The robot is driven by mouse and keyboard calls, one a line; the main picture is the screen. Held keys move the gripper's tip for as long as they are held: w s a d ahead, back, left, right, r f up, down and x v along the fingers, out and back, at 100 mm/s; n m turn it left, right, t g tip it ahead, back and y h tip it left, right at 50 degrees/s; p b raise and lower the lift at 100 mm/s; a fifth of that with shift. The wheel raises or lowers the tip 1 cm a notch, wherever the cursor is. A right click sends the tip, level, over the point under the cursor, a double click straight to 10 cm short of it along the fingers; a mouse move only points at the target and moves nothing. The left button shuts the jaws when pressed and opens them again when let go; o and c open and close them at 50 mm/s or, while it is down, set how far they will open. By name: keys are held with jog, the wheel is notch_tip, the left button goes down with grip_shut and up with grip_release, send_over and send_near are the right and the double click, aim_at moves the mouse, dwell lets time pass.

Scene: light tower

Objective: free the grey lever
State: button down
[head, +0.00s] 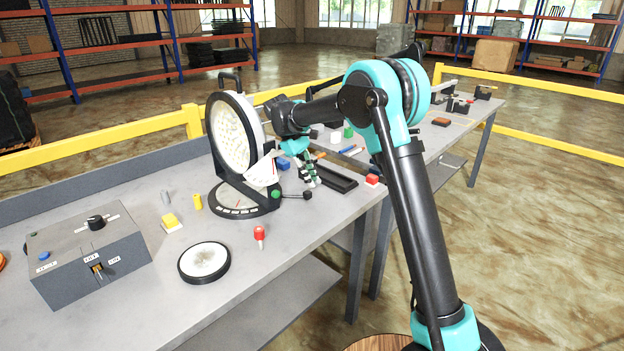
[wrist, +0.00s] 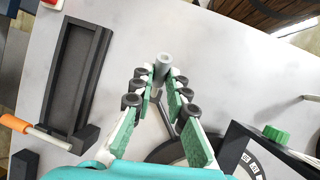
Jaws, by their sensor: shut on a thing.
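The lamp (head: 237,135) stands on the grey bench with a round white face, on a dark round base with a dial (head: 238,203). The grey lever (head: 293,195) sticks out from the base toward the right, with a dark knob at its end in the head view.
A black tray (head: 337,181) and a red block (head: 372,179) lie right of the lever. A blue block (head: 283,163) is behind. In front are a red-handled piece (head: 259,234), a round white disc (head: 204,262) and a control box (head: 75,265). Bare bench lies between them.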

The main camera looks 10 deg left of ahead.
jog(key=c, duration=1.5)
grip_release()
jog(key=v, duration=1.2)
